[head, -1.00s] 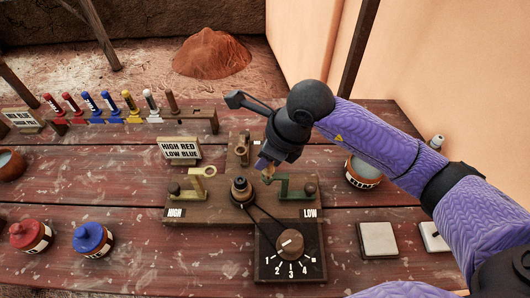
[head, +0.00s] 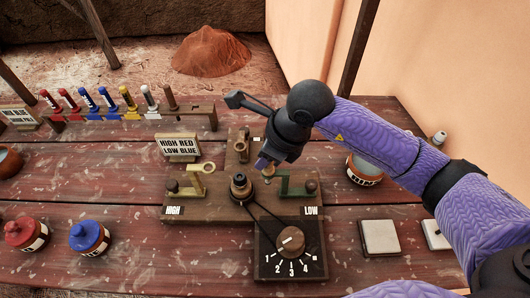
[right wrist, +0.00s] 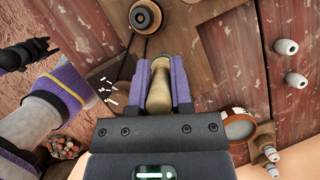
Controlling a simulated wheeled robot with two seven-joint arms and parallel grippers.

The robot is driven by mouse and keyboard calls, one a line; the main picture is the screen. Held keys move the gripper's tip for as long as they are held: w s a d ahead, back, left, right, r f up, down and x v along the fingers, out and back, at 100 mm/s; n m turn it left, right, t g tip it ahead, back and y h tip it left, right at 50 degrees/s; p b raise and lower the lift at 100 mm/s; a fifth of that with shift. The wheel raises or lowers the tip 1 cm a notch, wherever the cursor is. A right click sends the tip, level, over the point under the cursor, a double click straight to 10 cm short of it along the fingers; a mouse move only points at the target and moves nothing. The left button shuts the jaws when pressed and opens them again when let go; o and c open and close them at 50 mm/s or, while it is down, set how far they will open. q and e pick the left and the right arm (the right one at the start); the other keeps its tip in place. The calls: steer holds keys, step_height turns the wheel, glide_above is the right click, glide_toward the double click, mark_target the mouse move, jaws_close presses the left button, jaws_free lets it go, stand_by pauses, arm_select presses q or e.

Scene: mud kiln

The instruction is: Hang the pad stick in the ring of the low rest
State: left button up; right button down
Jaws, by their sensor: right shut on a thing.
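My right gripper (head: 265,163) is shut on the pad stick, whose tan, rounded body (right wrist: 160,88) shows between the purple fingers in the right wrist view. In the head view the gripper hides most of the stick. The low rest (head: 291,186) is a green bracket on the wooden stand, beside the LOW label. The gripper is just above and left of its post, at the ring end. The ring is mostly hidden, so I cannot tell whether the stick is inside it.
The yellow high rest (head: 193,182) stands left of the dark pulley (head: 240,186). A numbered dial (head: 290,241) is in front. A sign (head: 178,147) reads HIGH RED, LOW BLUE. A rack (head: 203,117) of coloured sticks is behind. A labelled cup (head: 364,174) stands to the right.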

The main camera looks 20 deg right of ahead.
arm_select(q)
steer(key=shift+a+f, duration=0.1)
steer(key=shift+a, duration=0.35)
arm_select(e)
steer(key=shift+c, duration=2.2)
jaws_free()
steer(key=shift+f, duration=0.1)
steer(key=o, duration=0.4)
arm_select(q)
steer(key=shift+d, duration=0.15)
arm_select(e)
steer(key=shift+o, duration=0.2)
arm_select(q)
steer(key=shift+d, duration=0.1)
arm_select(e)
steer(key=shift+r+p, duration=0.55)
steer(key=shift+r, duration=0.05)
step_height(320, 180, up, 3)
steer(key=shift+f+p, duration=0.2)
steer(key=shift+p, duration=0.75)
steer(key=shift+r+p, duration=0.65)
steer(key=shift+r, duration=0.2)
steer(key=shift+r+p, duration=0.75)
steer(key=shift+r, duration=0.3)
arm_select(q)
steer(key=r, duration=0.5)
steer(key=shift+w+a+r, duration=0.25)
steer(key=shift+r, duration=0.1)
